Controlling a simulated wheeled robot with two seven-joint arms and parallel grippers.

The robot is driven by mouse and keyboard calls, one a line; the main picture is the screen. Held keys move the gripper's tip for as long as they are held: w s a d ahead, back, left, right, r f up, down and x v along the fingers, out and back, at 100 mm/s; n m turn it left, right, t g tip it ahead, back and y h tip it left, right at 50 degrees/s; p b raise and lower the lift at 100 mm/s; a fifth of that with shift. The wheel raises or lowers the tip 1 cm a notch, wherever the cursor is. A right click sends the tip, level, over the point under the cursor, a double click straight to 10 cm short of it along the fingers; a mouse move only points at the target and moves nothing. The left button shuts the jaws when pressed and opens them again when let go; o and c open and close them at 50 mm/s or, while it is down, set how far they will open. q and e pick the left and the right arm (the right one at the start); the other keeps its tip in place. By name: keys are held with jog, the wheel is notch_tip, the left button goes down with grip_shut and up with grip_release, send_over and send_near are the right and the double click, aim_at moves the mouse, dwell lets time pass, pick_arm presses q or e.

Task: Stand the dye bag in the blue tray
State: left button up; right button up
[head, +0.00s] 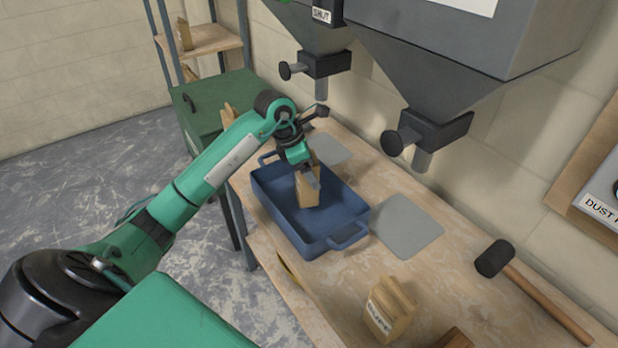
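The blue tray (284,223) sits on the workbench with a handle at each end. A tan paper bag (307,195) stands roughly upright inside it, near the middle; no label on it can be read, so I cannot confirm it is the dye bag. My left gripper (311,178) is at the upper part of this bag, with a grey finger in front of it. The other finger is hidden, and I cannot tell if they grip. My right gripper is out of view.
Another labelled tan bag (390,308) stands at the bench front. A mallet (535,293) lies at the right. Grey mats (405,226) flank the tray's far side. Hoppers with dark valves (428,135) hang above the bench. A green cabinet (215,100) stands beyond.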

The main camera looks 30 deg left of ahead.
pick_arm(q)
notch_tip(320, 180, down, 3)
jog(key=shift+f, duration=0.15)
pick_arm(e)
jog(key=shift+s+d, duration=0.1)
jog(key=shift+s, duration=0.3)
pick_arm(q)
jog(key=o, duration=1.1)
jog(key=shift+f, duration=0.25)
jog(key=o, duration=0.4)
jog(key=shift+r, duration=0.1)
jog(key=shift+o, duration=0.3)
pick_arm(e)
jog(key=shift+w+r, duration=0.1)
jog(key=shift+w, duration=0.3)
